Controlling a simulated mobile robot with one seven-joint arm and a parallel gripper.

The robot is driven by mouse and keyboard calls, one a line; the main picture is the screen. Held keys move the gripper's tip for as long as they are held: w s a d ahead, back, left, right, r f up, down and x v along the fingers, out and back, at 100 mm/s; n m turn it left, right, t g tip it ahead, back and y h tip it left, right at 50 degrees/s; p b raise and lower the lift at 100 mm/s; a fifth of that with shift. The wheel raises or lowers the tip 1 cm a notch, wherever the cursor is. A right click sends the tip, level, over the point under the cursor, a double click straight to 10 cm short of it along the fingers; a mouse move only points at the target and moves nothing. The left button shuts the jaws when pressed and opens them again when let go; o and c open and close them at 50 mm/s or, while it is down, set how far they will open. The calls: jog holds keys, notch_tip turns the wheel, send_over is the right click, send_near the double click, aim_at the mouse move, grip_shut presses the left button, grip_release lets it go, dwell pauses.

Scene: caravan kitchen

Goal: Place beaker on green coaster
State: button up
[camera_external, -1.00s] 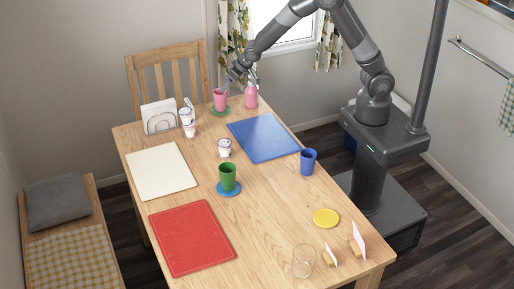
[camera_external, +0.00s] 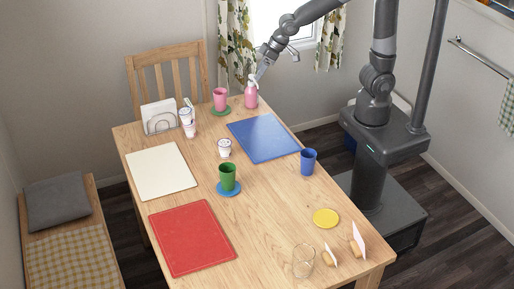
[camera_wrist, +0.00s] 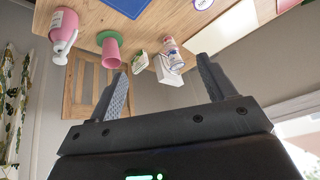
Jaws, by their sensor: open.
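The pink beaker (camera_external: 220,98) stands upright on the green coaster (camera_external: 221,111) at the far end of the table. In the wrist view, the pink beaker (camera_wrist: 111,54) shows on the green coaster (camera_wrist: 108,36), tipped by the camera's angle. My gripper (camera_external: 258,78) is above the far right table edge, up and right of the beaker and apart from it. In the wrist view, the jaws (camera_wrist: 162,75) are spread with nothing between them. A green beaker (camera_external: 228,177) stands on a blue coaster (camera_external: 229,190), and a blue beaker (camera_external: 308,161) stands near the right edge.
A pink bottle (camera_external: 251,97) stands close beneath my gripper. Blue (camera_external: 263,138), cream (camera_external: 161,171) and red (camera_external: 191,238) mats, a yellow coaster (camera_external: 326,218) and a clear glass (camera_external: 303,261) lie nearer.

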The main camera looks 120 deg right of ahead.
jog(key=s+a+r+n+y, duration=0.1)
jog(key=s+a+r+n, duration=0.2)
jog(key=s+a, duration=0.5)
jog(key=s+a+r+n+y, duration=0.1)
jog(key=s+a+r+n, duration=0.2)
jog(key=s+a, duration=0.6)
jog(key=shift+s+a+r, duration=0.15)
jog(key=shift+s+r, duration=0.35)
jog(key=shift+s, duration=0.4)
